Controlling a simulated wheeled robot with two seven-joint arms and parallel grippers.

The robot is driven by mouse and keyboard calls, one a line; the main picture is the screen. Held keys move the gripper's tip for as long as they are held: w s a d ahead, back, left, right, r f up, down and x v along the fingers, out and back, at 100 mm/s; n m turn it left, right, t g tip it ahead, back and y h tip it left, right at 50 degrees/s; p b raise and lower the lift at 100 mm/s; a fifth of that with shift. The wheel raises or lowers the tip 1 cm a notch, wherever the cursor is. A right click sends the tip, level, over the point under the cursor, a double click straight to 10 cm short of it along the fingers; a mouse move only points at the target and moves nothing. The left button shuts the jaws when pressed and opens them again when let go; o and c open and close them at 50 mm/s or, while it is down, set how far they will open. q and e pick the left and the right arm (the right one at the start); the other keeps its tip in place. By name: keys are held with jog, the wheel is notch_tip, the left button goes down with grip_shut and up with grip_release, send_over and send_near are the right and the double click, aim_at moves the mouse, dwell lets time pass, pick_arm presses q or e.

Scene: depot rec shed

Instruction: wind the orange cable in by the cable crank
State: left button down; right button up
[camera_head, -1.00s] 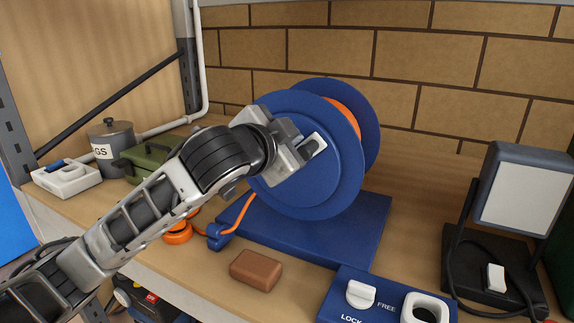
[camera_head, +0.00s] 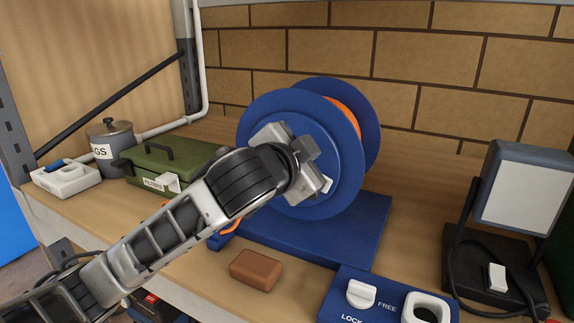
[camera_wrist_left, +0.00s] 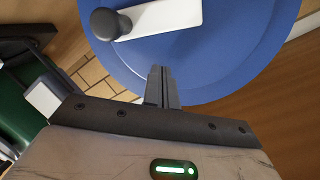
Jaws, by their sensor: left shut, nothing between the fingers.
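The blue cable reel (camera_head: 345,165) stands upright on its blue base (camera_head: 345,225), with orange cable (camera_head: 344,113) wound between its discs. A short piece of loose orange cable (camera_head: 232,227) shows beside my arm. The white crank arm (camera_head: 329,186) is mostly hidden behind my left gripper (camera_head: 318,178) in the head view. In the left wrist view, the white crank arm (camera_wrist_left: 165,18) lies across the disc, with its dark round knob (camera_wrist_left: 110,24) at its left end. My left gripper's fingers (camera_wrist_left: 162,72) are shut and empty, apart from the knob. My right gripper is not in view.
A blue box (camera_head: 385,300) marked LOCK and FREE has a white knob (camera_head: 361,293). A brown block (camera_head: 256,270) lies before the reel. A green case (camera_head: 175,160) and grey pot (camera_head: 110,138) stand left, a lamp (camera_head: 520,190) right. A brick wall stands behind.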

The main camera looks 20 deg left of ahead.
pick_arm(q)
jog(key=shift+d+f+b, duration=0.25)
jog(key=shift+d+f, duration=0.05)
jog(key=shift+f, duration=0.2)
jog(key=shift+d+f+b, duration=0.2)
jog(key=shift+d+f, duration=0.05)
jog(key=shift+f, duration=0.25)
jog(key=shift+d+f+b, duration=0.2)
jog(key=shift+f+b, duration=0.5)
jog(key=shift+f, duration=0.4)
notch_tip(320, 180, down, 2)
jog(key=shift+a+f+b, duration=0.1)
jog(key=shift+a+b, duration=0.05)
jog(key=shift+b, duration=0.5)
